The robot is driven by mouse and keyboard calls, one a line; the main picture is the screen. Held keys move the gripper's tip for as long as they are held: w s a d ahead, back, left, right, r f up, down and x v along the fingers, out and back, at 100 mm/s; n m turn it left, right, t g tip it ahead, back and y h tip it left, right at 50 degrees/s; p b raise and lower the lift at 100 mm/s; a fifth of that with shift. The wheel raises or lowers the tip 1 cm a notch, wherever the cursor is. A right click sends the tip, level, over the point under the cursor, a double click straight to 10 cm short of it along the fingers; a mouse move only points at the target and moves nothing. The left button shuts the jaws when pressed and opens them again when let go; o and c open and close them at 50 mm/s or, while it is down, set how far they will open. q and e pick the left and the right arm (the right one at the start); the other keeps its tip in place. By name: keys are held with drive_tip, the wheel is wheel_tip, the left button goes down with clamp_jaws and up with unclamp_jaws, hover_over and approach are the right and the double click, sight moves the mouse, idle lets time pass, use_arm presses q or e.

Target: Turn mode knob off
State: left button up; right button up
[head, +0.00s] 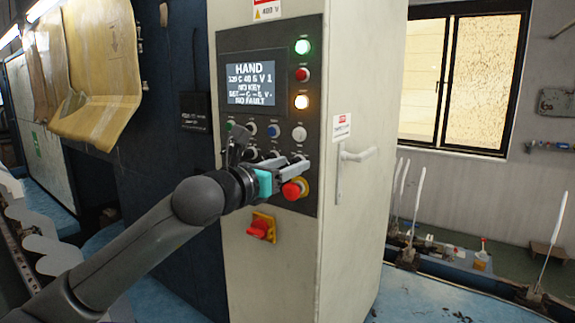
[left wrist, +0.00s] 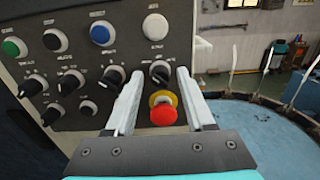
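The control panel (head: 228,60) on the cabinet has a lit display (head: 250,83) reading "HAND", "NO KEY" and "NO FAULT". In the left wrist view, a row of black rotary knobs crosses the panel; their labels are too small to read, so I cannot tell which is the mode knob. My left gripper (head: 294,163) is at the panel's lower right. In the left wrist view its two fingers (left wrist: 160,76) are apart, with the rightmost black knob (left wrist: 160,71) seen between their tips. I cannot tell whether they touch it. My right gripper is not in view.
A red emergency-stop button (left wrist: 163,114) on a yellow collar sits just below that knob, between the fingers in the picture. A red switch (head: 260,229) on a yellow plate is lower on the cabinet. A door handle (head: 357,154) stands out at the right. Green and amber lamps glow.

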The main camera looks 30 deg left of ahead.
use_arm(q)
clamp_jaws()
idle(0.4)
drive_tip(key=shift+d+f+m+b, duration=0.1)
drive_tip(key=shift+m+b, duration=4.2)
drive_tip(key=shift+b, duration=0.45)
drive_tip(key=shift+o, duration=0.7)
unclamp_jaws()
